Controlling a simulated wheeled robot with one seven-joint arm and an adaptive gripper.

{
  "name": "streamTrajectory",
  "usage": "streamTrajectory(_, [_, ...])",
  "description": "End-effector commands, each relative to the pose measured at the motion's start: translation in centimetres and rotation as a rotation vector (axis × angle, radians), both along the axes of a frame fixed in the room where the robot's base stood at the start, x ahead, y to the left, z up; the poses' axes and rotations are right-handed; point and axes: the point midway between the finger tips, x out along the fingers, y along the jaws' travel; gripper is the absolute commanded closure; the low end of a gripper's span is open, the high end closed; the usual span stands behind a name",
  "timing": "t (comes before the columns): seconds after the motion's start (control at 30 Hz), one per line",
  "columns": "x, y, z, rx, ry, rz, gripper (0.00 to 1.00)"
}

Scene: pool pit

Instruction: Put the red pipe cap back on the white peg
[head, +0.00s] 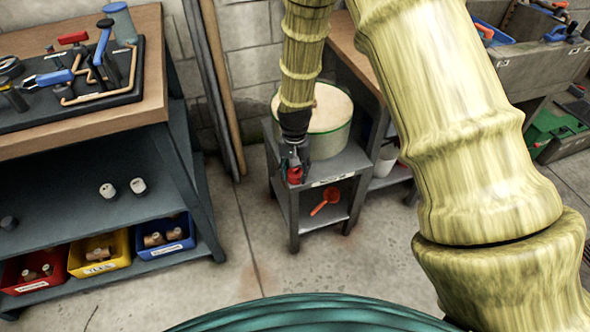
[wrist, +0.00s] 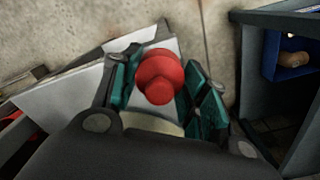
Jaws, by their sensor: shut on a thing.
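The red pipe cap (head: 295,175) is at the tip of my gripper (head: 292,160), by the front edge of the small grey stand (head: 340,165). In the wrist view, the red cap (wrist: 160,76) sits between the two teal fingers of my gripper (wrist: 160,88), which is shut on it. A pale surface lies just beyond the cap there. I cannot make out a white peg for sure near the cap. Two short whitish cylinders (head: 138,186) stand on the middle shelf of the left bench.
A cream drum (head: 328,125) stands on the stand behind my gripper. An orange-red handled piece (head: 326,200) lies on its lower shelf. The left bench (head: 90,128) holds tools, with red, yellow and blue bins (head: 165,236) below. Floor between bench and stand is clear.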

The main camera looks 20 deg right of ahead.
Motion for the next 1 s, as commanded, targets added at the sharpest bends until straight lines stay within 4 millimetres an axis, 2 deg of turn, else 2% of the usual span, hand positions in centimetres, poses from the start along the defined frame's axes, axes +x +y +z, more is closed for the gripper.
streamTrajectory(0.23, [0.0,0.0,-0.4,0.0,0.0,0.0,0.79])
streamTrajectory(0.27, [0.0,0.0,-0.4,0.0,0.0,0.0,0.54])
streamTrajectory(0.3, [0.0,0.0,-0.4,0.0,0.0,0.0,0.47])
streamTrajectory(0.67, [0.0,0.0,-0.2,0.0,0.0,0.0,0.47])
streamTrajectory(1.0, [0.0,0.0,1.7,0.0,0.0,0.0,0.47])
